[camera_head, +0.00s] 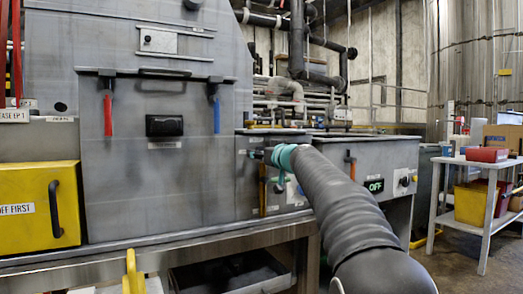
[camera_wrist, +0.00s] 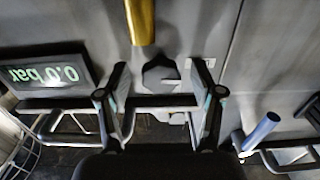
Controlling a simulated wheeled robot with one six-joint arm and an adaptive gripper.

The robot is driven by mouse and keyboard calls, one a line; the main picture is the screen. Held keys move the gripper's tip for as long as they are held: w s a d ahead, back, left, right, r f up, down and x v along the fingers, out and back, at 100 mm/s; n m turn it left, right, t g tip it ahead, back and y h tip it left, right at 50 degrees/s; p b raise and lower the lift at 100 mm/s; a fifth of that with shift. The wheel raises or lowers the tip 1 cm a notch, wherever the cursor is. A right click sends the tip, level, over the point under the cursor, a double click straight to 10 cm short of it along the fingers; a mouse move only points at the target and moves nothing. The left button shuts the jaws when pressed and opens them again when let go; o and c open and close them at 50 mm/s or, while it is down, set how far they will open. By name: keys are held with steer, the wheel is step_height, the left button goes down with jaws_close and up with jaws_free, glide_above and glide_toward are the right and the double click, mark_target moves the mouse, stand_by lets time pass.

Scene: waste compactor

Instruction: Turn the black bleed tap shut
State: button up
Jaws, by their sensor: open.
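A black tap (camera_wrist: 158,74), which looks like the bleed tap, sits on the grey panel in the wrist view. It lies below the end of a yellow bar, with a small pale label beside it. My gripper (camera_wrist: 162,84) is open, with one finger on each side of the tap. The fingers look apart from it, but I cannot tell how deep they reach around it. In the head view my gripper is at the grey cabinet beyond my dark sleeved arm, mostly hidden. I cannot make out the tap there.
A display (camera_wrist: 45,74) reading 0.0 bar upside down is left in the wrist view; a blue handle (camera_wrist: 261,131) is right. In the head view, a red handle (camera_head: 108,114), a yellow box (camera_head: 28,207), an OFF display (camera_head: 375,186) and a side table (camera_head: 480,162) surround the work area.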

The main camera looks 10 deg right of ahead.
steer(key=shift+w, duration=0.1)
steer(key=c, duration=1.1)
steer(key=shift+a+r+m, duration=0.1)
steer(key=shift+a+m, duration=0.05)
steer(key=shift+m, duration=8.15)
